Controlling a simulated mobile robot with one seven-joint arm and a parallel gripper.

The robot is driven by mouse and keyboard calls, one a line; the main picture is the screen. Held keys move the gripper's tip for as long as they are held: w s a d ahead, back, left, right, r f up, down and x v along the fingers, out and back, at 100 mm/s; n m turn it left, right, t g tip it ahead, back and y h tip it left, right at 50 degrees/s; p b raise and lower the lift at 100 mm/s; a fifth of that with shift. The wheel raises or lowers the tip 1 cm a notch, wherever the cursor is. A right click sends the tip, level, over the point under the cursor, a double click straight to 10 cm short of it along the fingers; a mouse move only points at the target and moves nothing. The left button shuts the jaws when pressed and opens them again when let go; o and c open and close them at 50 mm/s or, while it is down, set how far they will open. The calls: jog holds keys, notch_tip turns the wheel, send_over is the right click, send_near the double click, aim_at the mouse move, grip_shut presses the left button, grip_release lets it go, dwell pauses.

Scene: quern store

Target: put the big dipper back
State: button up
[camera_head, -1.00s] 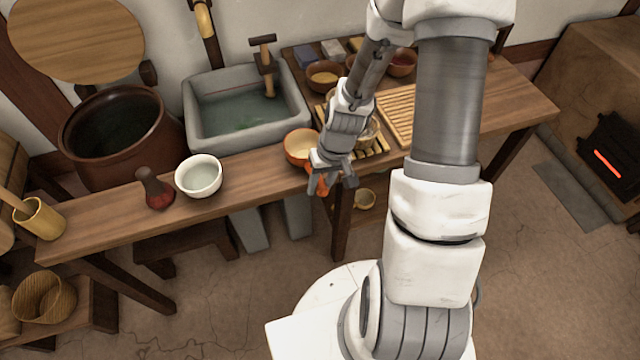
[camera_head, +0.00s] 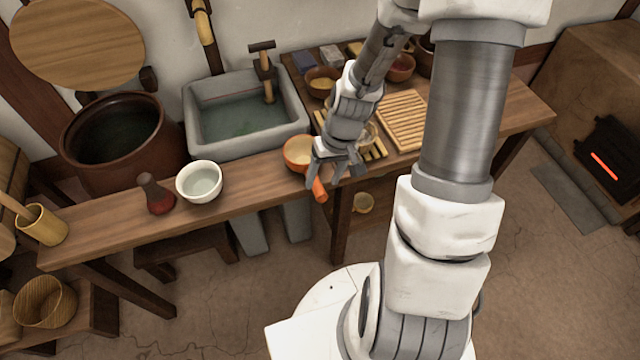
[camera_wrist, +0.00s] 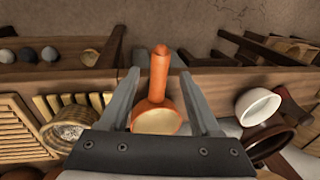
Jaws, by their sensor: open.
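The big dipper (camera_head: 297,150) is an orange ladle with a pale inside. Its bowl is on the front edge of the wooden counter (camera_head: 245,183), and its orange handle (camera_head: 319,190) sticks out past that edge. In the wrist view the dipper (camera_wrist: 158,85) lies between the two fingers, handle pointing up the picture. My gripper (camera_head: 336,178) is open around the dipper, with gaps visible on both sides in the wrist view (camera_wrist: 165,85). My gripper hides part of the handle in the head view.
A stone basin (camera_head: 205,150) of water is behind the counter, beside a large brown jar (camera_head: 160,150). A slatted rack (camera_head: 405,120) and a woven strainer (camera_wrist: 68,127) are near the dipper.

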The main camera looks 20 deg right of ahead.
jog(key=p+v, duration=0.1)
jog(key=v, duration=0.5)
jog(key=shift+r, duration=0.25)
jog(key=shift+r, duration=0.1)
